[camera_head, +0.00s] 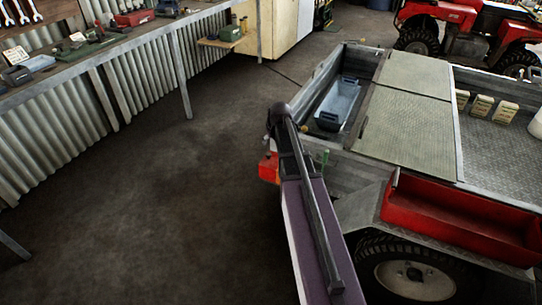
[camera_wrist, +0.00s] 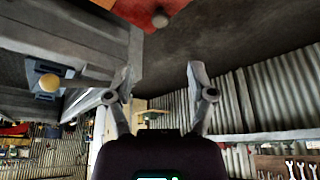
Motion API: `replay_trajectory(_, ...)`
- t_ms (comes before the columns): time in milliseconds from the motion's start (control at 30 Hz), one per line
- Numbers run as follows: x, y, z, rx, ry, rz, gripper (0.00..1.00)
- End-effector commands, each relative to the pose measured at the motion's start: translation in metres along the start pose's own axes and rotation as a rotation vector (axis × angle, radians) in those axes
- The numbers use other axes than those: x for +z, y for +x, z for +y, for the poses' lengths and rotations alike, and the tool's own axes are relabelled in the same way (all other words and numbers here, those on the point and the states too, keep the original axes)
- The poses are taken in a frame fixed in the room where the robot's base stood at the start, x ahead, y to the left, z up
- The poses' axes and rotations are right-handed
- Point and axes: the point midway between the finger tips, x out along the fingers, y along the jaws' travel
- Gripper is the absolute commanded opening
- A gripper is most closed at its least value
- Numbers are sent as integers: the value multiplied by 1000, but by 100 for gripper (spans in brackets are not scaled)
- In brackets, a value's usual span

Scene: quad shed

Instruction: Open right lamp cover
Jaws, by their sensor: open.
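A red-orange lamp (camera_head: 268,167) sits at the near left corner of the trailer, partly hidden behind my arm. In the wrist view, a red surface (camera_wrist: 140,10) with a pale round knob (camera_wrist: 160,20) shows at the top edge, cut off by the frame; it looks like the same lamp. Whether its cover is open or shut is unclear. My gripper (camera_wrist: 159,75) is open and empty, its two fingers spread below the red part in that picture and apart from it. In the head view my arm hides the fingers.
The grey trailer (camera_head: 352,160) holds a blue tray (camera_head: 340,102); a red box (camera_head: 455,215) is on its side above the wheel. A tan knob (camera_wrist: 49,82) shows left of my fingers. A workbench (camera_head: 70,65) lines the left wall. The floor (camera_head: 150,200) between is clear.

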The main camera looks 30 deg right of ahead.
Motion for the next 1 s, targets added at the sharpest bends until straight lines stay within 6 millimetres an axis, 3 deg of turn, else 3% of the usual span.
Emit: replay_trajectory(1000,1,90,-1,0,-2,0,71)
